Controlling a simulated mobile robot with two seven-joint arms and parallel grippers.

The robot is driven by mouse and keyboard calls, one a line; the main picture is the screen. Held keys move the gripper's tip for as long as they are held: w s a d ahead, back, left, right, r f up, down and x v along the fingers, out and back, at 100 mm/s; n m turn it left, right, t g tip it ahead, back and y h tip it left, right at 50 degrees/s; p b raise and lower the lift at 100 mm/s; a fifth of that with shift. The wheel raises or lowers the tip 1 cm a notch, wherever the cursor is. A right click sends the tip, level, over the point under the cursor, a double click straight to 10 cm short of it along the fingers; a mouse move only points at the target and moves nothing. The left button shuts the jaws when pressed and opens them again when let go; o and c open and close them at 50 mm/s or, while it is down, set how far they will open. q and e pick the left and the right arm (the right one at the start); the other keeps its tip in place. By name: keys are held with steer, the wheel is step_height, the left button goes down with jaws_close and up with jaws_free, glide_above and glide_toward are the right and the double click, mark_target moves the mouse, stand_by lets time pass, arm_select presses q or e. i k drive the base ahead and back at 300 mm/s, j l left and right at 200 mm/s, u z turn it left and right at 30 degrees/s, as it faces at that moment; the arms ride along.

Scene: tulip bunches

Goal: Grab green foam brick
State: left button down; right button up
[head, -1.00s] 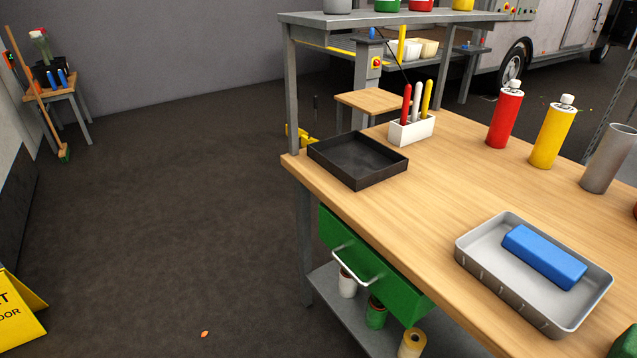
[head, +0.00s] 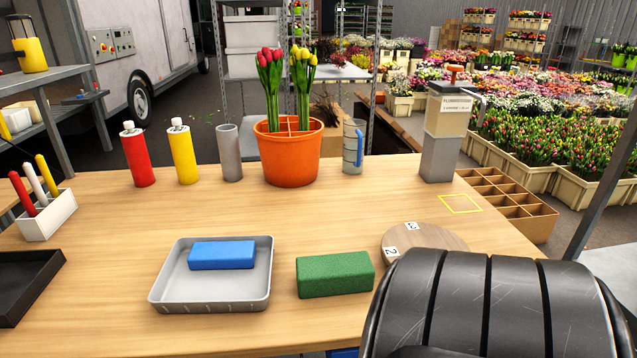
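The green foam brick (head: 335,274) lies flat on the wooden worktable (head: 110,214), right of a grey tray (head: 208,297). A blue brick (head: 221,255) lies inside that tray. The green brick stands clear of the tray, and nothing grips it. A black, ribbed part of mine fills the lower right of the head view, close to the brick's right side in the picture. Neither gripper's fingers show.
An orange pot (head: 290,155) with tulips, a red bottle (head: 137,155), a yellow bottle (head: 183,153) and a grey cylinder (head: 230,154) stand along the back. A round numbered board (head: 430,236) lies right of the brick. The table front between bottles and tray is clear.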

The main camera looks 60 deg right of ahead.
mark_target(336, 273)
steer(key=l+z, duration=0.15)
steer(key=z, duration=0.3)
steer(key=l+z, duration=0.15)
steer(key=z, duration=0.3)
steer(key=l+z, duration=0.15)
steer(key=z, duration=0.3)
steer(key=l+z, duration=0.15)
steer(key=z, duration=0.3)
